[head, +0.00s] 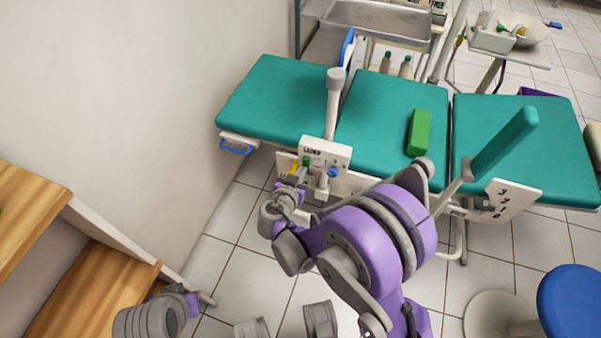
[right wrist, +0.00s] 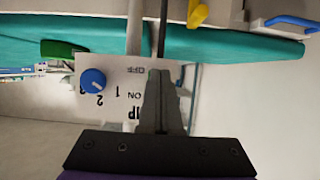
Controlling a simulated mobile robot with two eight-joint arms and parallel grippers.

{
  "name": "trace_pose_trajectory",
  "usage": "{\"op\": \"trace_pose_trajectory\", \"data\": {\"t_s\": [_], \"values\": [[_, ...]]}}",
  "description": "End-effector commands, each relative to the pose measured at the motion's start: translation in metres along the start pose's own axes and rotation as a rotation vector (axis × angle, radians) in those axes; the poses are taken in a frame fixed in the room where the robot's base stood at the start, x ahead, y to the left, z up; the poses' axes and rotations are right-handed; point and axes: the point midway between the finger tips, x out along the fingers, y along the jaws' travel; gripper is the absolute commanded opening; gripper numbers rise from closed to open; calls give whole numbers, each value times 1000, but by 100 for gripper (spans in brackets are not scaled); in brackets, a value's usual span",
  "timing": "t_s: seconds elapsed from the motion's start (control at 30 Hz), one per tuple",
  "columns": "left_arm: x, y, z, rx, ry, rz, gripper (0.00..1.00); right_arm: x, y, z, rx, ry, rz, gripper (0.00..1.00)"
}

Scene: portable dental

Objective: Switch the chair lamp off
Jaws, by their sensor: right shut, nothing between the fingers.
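The white lamp panel (head: 330,154) is at the near edge of the green chair, at the foot of a pale post (head: 333,105). It carries a green switch (head: 306,161) and a blue knob (head: 333,172). In the right wrist view the panel (right wrist: 115,70) appears upside down, with ON and OFF lettering and the blue knob (right wrist: 93,80) beside numbers. My right gripper (head: 298,176) is shut and empty. Its fingertips (right wrist: 160,74) are in front of the switch and mostly hide it; I cannot tell whether they touch. My left arm's end (head: 185,303) shows at lower left, its jaws unclear.
A green block (head: 419,132) lies on the green chair (head: 385,102). A raised green armrest (head: 505,142) stands to the right above another lettered panel (head: 513,197). A blue stool (head: 572,302) is at lower right. Wooden steps (head: 95,290) are at left. A metal tray (head: 375,22) is behind.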

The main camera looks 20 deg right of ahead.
Motion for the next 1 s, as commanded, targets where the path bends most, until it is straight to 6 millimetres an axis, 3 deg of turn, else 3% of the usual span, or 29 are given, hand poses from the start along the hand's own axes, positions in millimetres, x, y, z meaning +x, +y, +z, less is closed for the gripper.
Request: {"op": "trace_pose_trajectory", "data": {"t_s": [0.03, 0.7, 1.0], "values": [[3, 0, 1, 0, -1, 0, 0, 7, 0, 3, 0, 1, 2, 0], [-12, 0, -3, 0, 4, 0, 0, -2, 0, -14, -1, 2, 1, 0], [-12, 0, -3, 0, 4, 0, 0, -2, 0, -14, -1, 1, 1, 0]]}}
